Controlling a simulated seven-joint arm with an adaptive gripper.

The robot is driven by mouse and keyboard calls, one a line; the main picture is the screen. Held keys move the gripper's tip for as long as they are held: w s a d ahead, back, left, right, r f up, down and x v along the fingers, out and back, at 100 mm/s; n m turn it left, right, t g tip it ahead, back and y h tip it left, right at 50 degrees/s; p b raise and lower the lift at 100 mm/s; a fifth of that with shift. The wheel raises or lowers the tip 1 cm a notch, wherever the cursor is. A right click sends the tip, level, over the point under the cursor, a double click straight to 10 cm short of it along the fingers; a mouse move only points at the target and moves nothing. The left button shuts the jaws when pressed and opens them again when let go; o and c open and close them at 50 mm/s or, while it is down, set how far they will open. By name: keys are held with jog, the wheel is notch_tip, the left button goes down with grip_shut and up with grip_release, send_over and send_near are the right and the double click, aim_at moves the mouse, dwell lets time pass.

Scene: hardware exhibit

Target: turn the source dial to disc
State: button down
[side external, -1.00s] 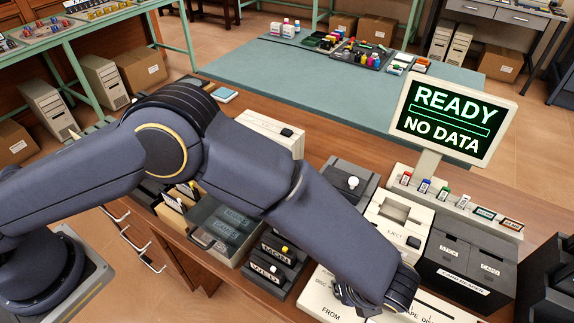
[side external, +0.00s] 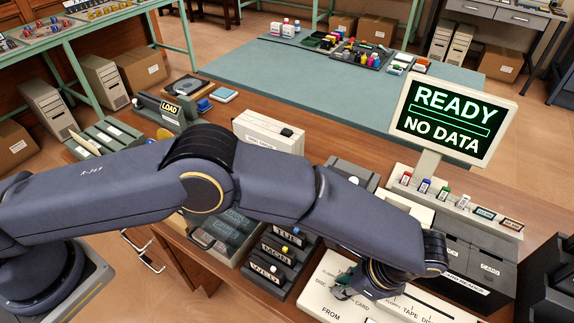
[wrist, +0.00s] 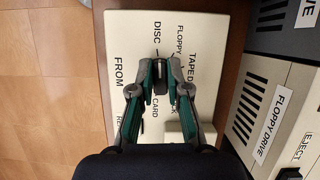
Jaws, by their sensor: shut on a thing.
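The cream selector panel (side external: 345,309) lies at the front of the desk, with FROM, DISC, FLOPPY, CARD and TAPE printed on it. In the wrist view the panel (wrist: 125,35) shows DISC, FLOPPY and CARD lettering around a small dark dial (wrist: 161,72). My gripper (wrist: 162,76) is shut on this dial, with a green-and-grey finger at each side. In the side view my gripper (side external: 345,284) is low over the panel's left part and hides the dial. I cannot tell which label the dial points at.
A monitor (side external: 452,120) reading READY, NO DATA stands behind the panel. Day-labelled dark holders (side external: 275,258) stand to the left. A green mat (side external: 300,62) has free room at the back.

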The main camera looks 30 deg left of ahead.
jog(key=shift+n, duration=0.6)
jog(key=c, duration=1.1)
grip_release()
jog(key=shift+c, duration=0.2)
jog(key=v, duration=1.2)
jog(key=shift+w, duration=0.2)
jog(key=shift+a, duration=0.1)
